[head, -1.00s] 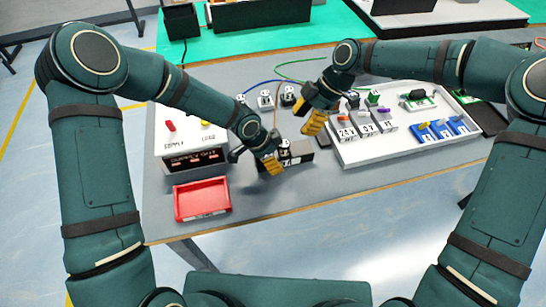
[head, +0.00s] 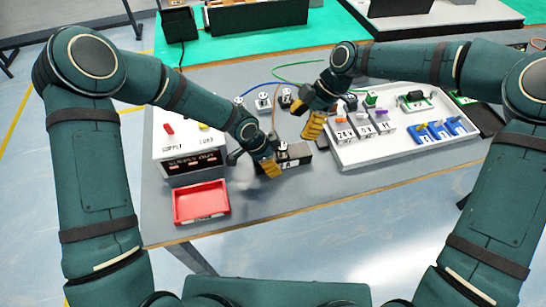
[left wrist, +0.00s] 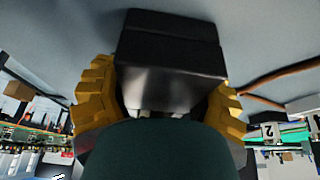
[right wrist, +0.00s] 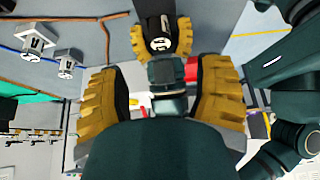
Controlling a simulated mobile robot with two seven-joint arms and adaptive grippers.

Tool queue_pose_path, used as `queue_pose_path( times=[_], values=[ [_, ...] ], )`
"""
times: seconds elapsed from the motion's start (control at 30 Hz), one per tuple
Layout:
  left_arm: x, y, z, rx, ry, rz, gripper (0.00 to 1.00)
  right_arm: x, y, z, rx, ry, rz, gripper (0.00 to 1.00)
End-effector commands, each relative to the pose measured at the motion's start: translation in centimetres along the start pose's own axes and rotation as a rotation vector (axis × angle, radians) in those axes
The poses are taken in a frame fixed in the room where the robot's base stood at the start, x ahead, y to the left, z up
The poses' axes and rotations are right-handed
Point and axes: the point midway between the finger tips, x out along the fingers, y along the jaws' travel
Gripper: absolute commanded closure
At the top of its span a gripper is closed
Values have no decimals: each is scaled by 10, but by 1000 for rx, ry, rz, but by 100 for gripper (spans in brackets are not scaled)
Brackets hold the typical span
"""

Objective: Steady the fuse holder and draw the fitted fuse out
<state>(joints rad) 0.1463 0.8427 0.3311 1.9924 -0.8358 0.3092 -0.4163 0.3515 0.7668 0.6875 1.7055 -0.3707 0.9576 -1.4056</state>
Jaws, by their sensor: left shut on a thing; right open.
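The fuse holder (head: 298,159) is a dark block on the grey table, with small white parts on its top. My left gripper (head: 268,168) is shut on its left end. In the left wrist view the black block (left wrist: 170,60) fills the space between the yellow fingers. My right gripper (head: 309,115) is open and empty, above and slightly behind the holder. In the right wrist view the dark holder (right wrist: 155,12) lies beyond the open fingers, with my left gripper's fingers on both sides. I cannot make out the fuse clearly.
A red tray (head: 202,218) lies at the front left, before the white supply box (head: 160,160). A white board (head: 365,155) with labelled blocks stands on the right. Small white sockets (head: 264,101) and cables lie behind. The table's front middle is clear.

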Motion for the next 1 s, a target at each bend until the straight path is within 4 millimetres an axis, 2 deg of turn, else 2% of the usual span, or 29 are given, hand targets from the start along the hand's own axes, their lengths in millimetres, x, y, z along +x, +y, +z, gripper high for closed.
queue_pose_path(
  times=[0.3, 0.57, 0.77, 1.0],
  values=[
    [0, 0, -1, 1, 1, -1, 83, -6, -9, -14, 136, -80, 58, 35],
    [0, 0, -1, 1, 1, -1, 83, -11, -12, -16, 230, -106, 114, 35],
    [0, 0, -1, 0, 1, -1, 83, 13, -10, -13, 235, -106, 111, 35],
    [0, 0, 0, 1, 1, -1, 83, 56, -6, -8, 233, -106, 110, 35]
  ],
)
